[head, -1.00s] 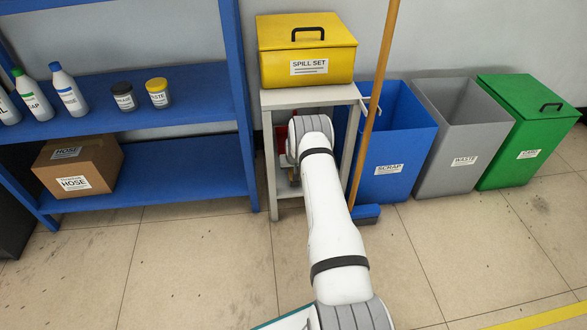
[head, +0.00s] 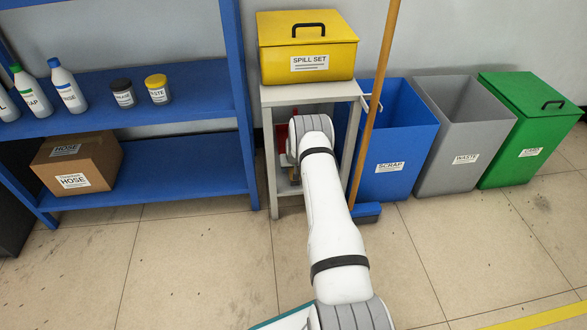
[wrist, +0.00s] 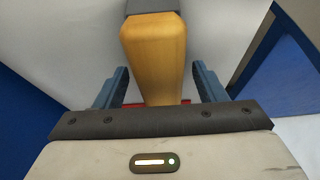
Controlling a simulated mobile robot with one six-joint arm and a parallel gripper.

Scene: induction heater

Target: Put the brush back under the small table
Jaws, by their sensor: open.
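The small table (head: 311,94) is grey and stands against the wall in the head view. My arm reaches in under its top, and the arm's end is hidden there. In the wrist view a wooden handle (wrist: 155,50) with a dark grey part at its top, which looks like the brush, lies between the two fingers of my gripper (wrist: 158,75). The fingers are open, with a gap visible on each side of the handle. Most of the brush is hidden.
A yellow spill set box (head: 307,50) sits on the table. A broom (head: 371,110) leans at the table's right side. Blue, grey and green bins stand farther right. A blue shelf (head: 180,185) is on the left. A red thing (head: 282,138) shows under the table.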

